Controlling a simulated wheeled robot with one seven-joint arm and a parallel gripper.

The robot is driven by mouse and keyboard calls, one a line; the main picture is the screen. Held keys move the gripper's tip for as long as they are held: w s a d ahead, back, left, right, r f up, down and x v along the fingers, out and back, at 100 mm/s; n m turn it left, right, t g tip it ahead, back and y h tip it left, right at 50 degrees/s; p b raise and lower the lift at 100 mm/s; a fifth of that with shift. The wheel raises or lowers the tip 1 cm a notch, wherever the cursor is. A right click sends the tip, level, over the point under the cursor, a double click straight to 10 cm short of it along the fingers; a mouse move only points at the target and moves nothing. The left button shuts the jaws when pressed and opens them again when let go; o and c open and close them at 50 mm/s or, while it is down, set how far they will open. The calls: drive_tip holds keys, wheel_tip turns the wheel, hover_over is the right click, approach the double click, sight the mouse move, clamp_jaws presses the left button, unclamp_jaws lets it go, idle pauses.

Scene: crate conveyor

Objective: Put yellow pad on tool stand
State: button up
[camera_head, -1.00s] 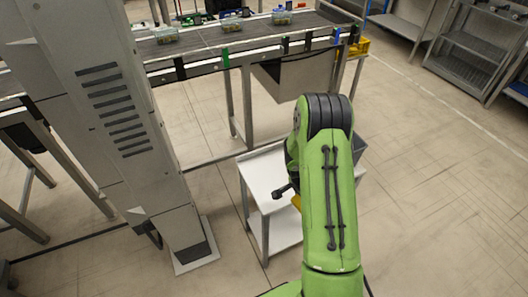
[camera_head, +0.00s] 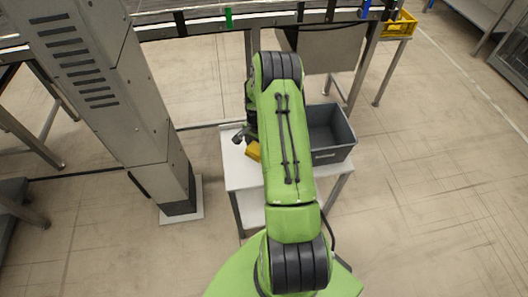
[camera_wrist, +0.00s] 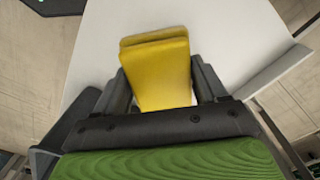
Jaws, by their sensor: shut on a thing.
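My gripper (camera_wrist: 163,88) is shut on the yellow pad (camera_wrist: 157,65), with one dark finger on each side of it. The pad is held above the white top of a low stand (camera_wrist: 225,35), which fills much of the wrist view. Whether the pad touches the top cannot be told. In the head view, a bit of the yellow pad (camera_head: 253,151) shows left of my green arm, over the stand's white top (camera_head: 240,178). My arm hides most of the gripper and part of the stand there.
A grey crate (camera_head: 334,157) sits on the right of the stand's top, close to my arm. A grey column (camera_head: 110,90) stands to the left. A conveyor (camera_head: 205,20) runs along the back, with a yellow crate (camera_head: 400,24) at its right end.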

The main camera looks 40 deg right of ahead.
drive_tip(key=shift+d+f+b, duration=0.1)
drive_tip(key=shift+f+b, duration=0.55)
drive_tip(key=shift+f, duration=1.7)
drive_tip(key=o, duration=0.9)
drive_tip(key=shift+r, duration=0.1)
drive_tip(key=shift+o, duration=0.2)
